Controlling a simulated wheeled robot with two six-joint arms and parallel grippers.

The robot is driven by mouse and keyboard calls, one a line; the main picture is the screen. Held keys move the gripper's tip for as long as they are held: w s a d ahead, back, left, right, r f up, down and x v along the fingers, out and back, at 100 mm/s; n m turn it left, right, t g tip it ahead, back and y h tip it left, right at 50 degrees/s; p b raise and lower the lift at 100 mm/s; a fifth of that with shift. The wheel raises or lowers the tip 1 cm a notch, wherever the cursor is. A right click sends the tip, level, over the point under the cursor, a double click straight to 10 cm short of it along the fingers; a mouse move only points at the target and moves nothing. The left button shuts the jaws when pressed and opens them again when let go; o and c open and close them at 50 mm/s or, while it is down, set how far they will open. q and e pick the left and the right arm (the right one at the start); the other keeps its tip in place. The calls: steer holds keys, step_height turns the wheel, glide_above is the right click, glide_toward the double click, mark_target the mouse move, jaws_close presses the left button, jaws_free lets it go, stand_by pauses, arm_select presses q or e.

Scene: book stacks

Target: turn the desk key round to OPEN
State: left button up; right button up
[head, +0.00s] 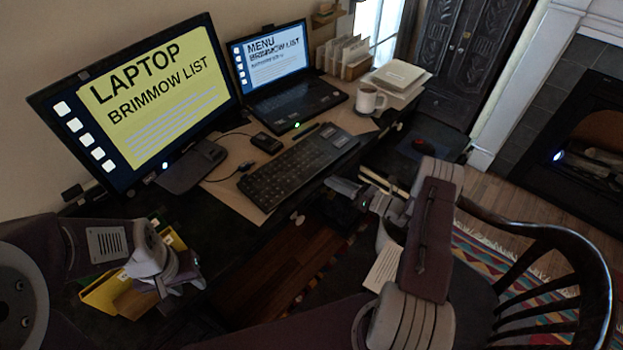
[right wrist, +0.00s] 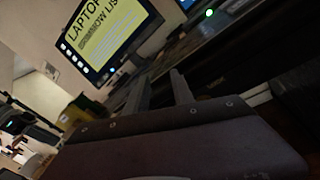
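I cannot make out the desk key or any OPEN marking in either view. The dark desk front (head: 262,245) has a small pale knob (head: 298,218) on it. My right gripper (head: 345,188) reaches the desk's front edge, just below the keyboard. In the right wrist view its two fingers (right wrist: 160,90) stand apart with nothing seen between them. My left gripper (head: 190,282) hangs over the left end of the desk, beside a yellow box (head: 108,292). Its fingertips are too small and dark to tell whether they are open.
A monitor (head: 150,100), laptop (head: 295,100), keyboard (head: 295,168) and white mug (head: 369,99) stand on the desk. A dark wooden chair (head: 545,240) is at the right, near my right arm. A fireplace (head: 590,150) is behind it. Wooden floor shows below the desk.

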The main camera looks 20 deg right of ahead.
mark_target(333, 197)
steer(key=s+d+f+m+t+h+b, duration=0.25)
steer(key=s+d+f+m, duration=0.2)
steer(key=f, duration=0.55)
steer(key=shift+g+h, duration=0.35)
steer(key=x, duration=0.8)
steer(key=shift+w+a+f+p, duration=0.1)
steer(key=shift+w+a+p, duration=0.05)
steer(key=shift+a+p, duration=0.2)
jaws_close()
